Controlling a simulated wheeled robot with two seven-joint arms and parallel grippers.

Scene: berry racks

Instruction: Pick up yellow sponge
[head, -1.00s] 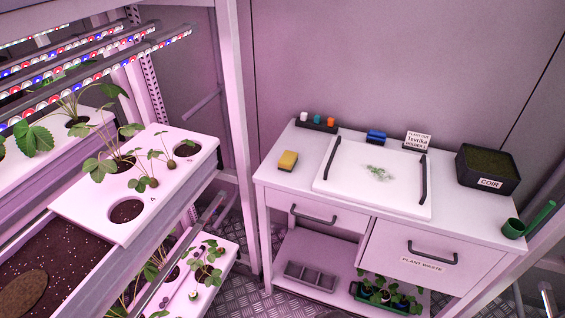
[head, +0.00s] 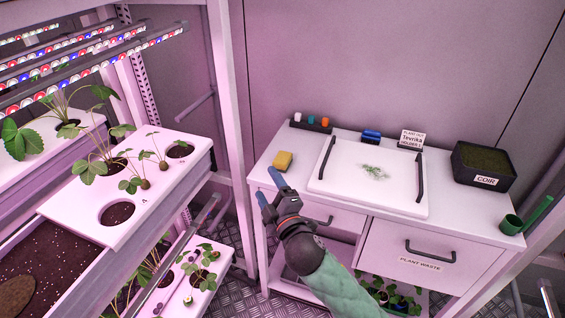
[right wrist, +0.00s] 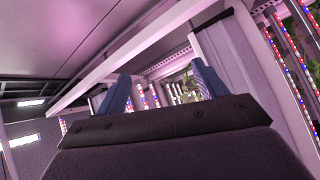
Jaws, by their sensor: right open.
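The yellow sponge (head: 283,161) lies on the left end of the white cabinet top, left of the white tray. My right gripper (head: 268,184) is in front of the cabinet's left part, just below the sponge in the head view and apart from it. Its two blue fingers are spread and empty. In the right wrist view the open fingers (right wrist: 158,90) point towards the rack and lights, and the sponge is not seen there. My left gripper is not in view.
The white tray (head: 318,179) with dark handles holds some green clippings. A blue item (head: 371,136), a holder of small bottles (head: 311,124) and a sign (head: 410,139) stand behind. A coir box (head: 486,168) is at right. A plant rack (head: 75,212) fills the left.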

